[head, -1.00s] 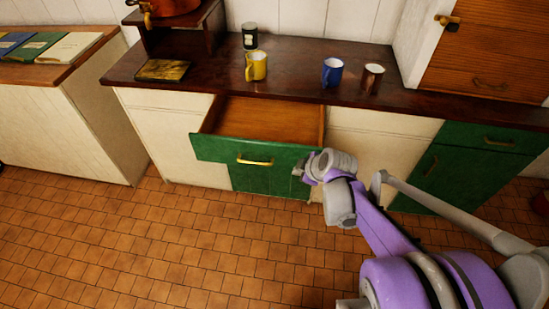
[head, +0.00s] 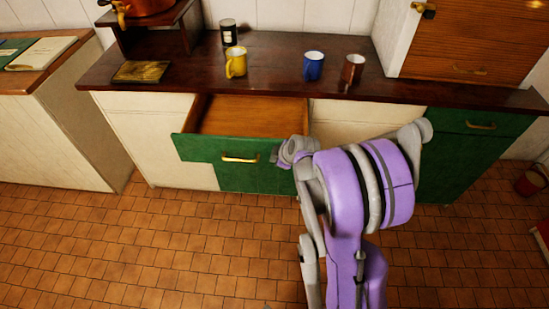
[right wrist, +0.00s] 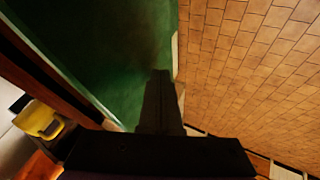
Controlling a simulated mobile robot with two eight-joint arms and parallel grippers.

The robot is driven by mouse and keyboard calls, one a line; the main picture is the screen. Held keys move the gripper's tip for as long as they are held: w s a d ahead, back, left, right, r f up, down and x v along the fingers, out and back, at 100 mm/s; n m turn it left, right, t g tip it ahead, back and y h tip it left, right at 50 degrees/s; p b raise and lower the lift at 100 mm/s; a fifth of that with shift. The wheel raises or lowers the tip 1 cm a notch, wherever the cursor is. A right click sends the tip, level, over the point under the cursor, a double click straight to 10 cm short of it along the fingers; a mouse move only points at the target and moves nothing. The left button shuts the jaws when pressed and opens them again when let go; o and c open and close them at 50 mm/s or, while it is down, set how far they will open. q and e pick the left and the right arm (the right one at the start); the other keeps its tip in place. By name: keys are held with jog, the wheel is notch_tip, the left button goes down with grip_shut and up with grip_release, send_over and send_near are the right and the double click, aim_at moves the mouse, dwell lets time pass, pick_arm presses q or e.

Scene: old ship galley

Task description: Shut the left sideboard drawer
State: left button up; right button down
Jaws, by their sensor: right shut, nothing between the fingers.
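The left sideboard drawer (head: 208,147) stands pulled out, with its green front, brass handle (head: 240,158) and empty wooden inside (head: 250,116) showing. My right gripper (head: 280,154) is at the right end of the drawer front, partly hidden by my own arm. Its fingers are shut and empty. In the right wrist view the shut fingers (right wrist: 160,95) point towards a green surface (right wrist: 110,45), which appears to be the drawer front. I cannot tell whether they touch it. My left gripper is not in view.
The dark sideboard top (head: 195,75) holds a yellow mug (head: 236,63), a blue mug (head: 313,66), a brown mug (head: 353,68) and a dark jar (head: 228,32). A green cupboard (head: 468,150) stands at the right. The tiled floor (head: 130,240) in front is clear at left.

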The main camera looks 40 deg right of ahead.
dwell(0.3)
send_over(278, 128)
dwell(0.5)
dwell(0.3)
